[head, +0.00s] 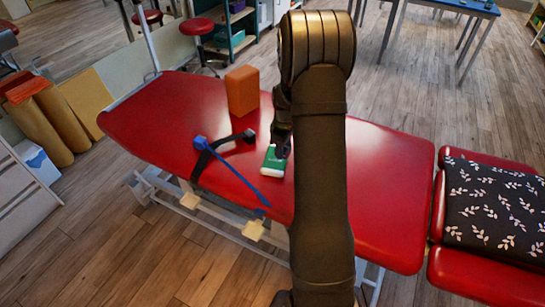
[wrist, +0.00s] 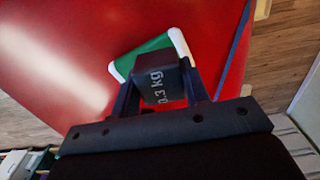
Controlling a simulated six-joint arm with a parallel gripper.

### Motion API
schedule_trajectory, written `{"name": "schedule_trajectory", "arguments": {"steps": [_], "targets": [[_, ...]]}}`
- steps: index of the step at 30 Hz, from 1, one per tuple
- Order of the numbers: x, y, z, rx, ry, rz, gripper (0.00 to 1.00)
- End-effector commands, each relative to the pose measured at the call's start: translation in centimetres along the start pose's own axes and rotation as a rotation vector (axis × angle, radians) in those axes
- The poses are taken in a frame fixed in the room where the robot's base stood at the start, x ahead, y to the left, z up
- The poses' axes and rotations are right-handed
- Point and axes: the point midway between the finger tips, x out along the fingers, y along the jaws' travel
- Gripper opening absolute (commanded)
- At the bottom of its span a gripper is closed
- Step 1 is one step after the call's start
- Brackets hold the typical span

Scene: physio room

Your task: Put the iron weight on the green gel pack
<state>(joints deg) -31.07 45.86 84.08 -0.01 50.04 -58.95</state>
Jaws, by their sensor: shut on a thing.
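The iron weight (wrist: 160,88) is a dark block marked 0.3 kg. In the wrist view it sits between the two fingers of my gripper (wrist: 161,76), which is shut on it. The green gel pack (wrist: 150,47), green with white edges, lies behind the weight in that view and is partly covered by it. In the head view my gripper (head: 282,147) is at the far edge of the gel pack (head: 272,160), which lies on the red couch. The weight is hard to make out there. I cannot tell whether it touches the pack.
The red treatment couch (head: 180,107) carries an orange block (head: 242,91) behind my gripper. A patterned black cushion (head: 495,208) lies at the right. The couch's left end is clear.

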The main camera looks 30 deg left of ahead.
Motion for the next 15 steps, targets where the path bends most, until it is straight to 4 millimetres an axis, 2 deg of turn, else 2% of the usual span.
{"name": "schedule_trajectory", "arguments": {"steps": [3,6,11,15], "targets": [[1.4,-0.2,-2.4,-0.003,-0.001,-0.001,0.10],[2.1,-0.1,-3.6,-0.002,0.000,0.000,0.10],[2.8,-0.2,-4.2,0.000,-0.001,-0.001,0.10],[4.5,-0.2,-4.2,0.000,-0.001,-0.002,0.10]]}}
